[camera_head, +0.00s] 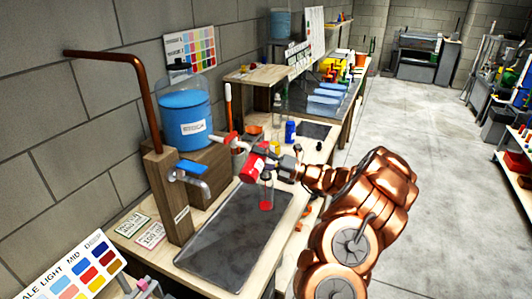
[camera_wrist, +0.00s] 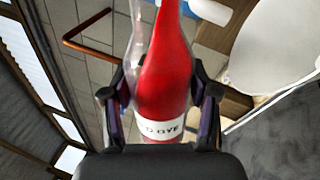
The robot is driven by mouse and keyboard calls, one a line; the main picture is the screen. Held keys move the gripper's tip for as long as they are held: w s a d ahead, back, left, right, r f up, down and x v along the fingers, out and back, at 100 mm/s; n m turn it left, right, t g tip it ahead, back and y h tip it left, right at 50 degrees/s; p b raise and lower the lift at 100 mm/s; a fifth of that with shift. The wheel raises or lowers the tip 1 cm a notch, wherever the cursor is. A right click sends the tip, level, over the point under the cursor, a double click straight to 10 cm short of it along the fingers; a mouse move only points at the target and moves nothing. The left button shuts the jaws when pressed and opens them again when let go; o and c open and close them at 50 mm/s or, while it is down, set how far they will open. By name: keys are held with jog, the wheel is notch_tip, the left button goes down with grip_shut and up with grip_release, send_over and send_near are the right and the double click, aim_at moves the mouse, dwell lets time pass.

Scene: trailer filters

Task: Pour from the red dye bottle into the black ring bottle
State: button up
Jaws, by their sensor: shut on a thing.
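My gripper (camera_head: 283,169) is shut on the red dye bottle (camera_head: 253,166) and holds it tipped over above the dark mat. In the wrist view the bottle (camera_wrist: 163,75) sits between both fingers (camera_wrist: 160,108), its label partly showing, with red liquid lying along one side of the glass. A clear bottle (camera_head: 266,190) stands upright on the mat just below the held bottle, with red at its bottom. It appears to be the black ring bottle, but its ring is too small to make out. Whether liquid is flowing between them cannot be told.
A wooden post with a copper pipe and tap (camera_head: 190,175) stands left of the mat (camera_head: 225,240). A blue water tank (camera_head: 186,120) is behind it. Another clear bottle (camera_head: 277,108) and a blue container (camera_head: 290,132) stand farther back. The mat's front is clear.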

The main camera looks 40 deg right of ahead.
jog(key=shift+s+a+m+p, duration=0.1)
jog(key=shift+m+p, duration=0.6)
jog(key=shift+p, duration=0.75)
dwell(0.9)
jog(key=shift+f+n+b, duration=0.3)
jog(key=shift+b, duration=0.7)
jog(key=shift+r+n+b, duration=0.1)
jog(key=shift+n+b, duration=0.4)
jog(key=shift+b, duration=0.4)
jog(key=shift+w+d+r+n+y+p, duration=0.2)
jog(key=shift+r+n+y+p, duration=0.15)
jog(key=shift+n, duration=0.35)
jog(key=shift+d+r+n+g, duration=0.1)
jog(key=shift+n+g, duration=0.3)
jog(key=shift+n, duration=0.2)
